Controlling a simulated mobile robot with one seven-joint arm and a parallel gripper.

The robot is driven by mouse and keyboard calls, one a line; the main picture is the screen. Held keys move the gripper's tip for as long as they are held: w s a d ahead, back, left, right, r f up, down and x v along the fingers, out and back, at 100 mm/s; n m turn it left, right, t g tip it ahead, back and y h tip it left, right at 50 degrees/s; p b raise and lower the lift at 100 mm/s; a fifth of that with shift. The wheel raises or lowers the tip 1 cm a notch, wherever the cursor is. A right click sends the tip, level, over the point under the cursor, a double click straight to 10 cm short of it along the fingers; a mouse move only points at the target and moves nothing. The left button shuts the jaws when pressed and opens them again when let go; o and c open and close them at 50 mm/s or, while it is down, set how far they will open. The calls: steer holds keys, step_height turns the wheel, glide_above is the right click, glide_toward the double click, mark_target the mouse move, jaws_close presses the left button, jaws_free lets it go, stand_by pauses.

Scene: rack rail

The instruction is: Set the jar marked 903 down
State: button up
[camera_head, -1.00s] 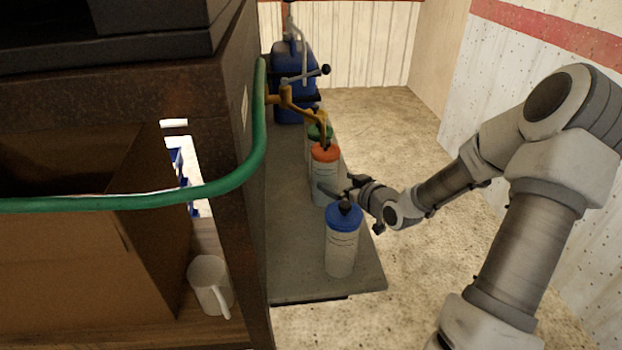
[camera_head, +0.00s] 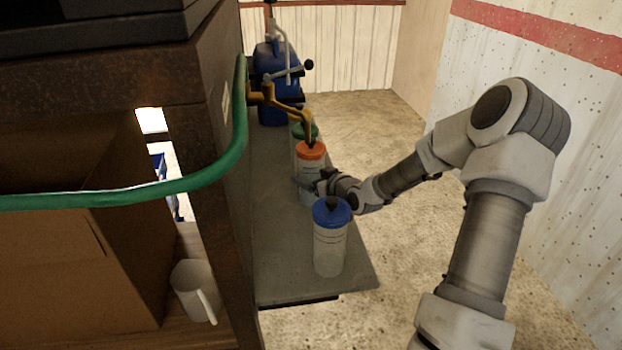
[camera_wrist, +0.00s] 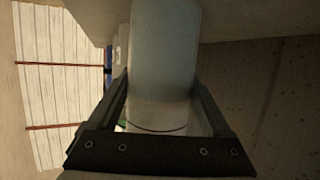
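A jar with an orange lid (camera_head: 312,150) stands upright on a grey slab (camera_head: 290,285). In front of it is a jar with a blue lid (camera_head: 330,245), and behind it one with a green lid (camera_head: 305,131). I cannot read a number on any of them. My gripper (camera_head: 308,185) is low at the orange-lidded jar, coming from the right. In the wrist view a pale jar body (camera_wrist: 163,60) lies between my two fingers. The fingers flank it closely, but I cannot tell whether they press on it.
A blue container (camera_head: 275,85) stands at the slab's far end. A dark rack post with a green hose (camera_head: 215,170) rises at the left, beside a white mug (camera_head: 193,290). The floor to the right is clear.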

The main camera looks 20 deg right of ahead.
steer(key=c, duration=1.2)
steer(key=shift+r, duration=0.2)
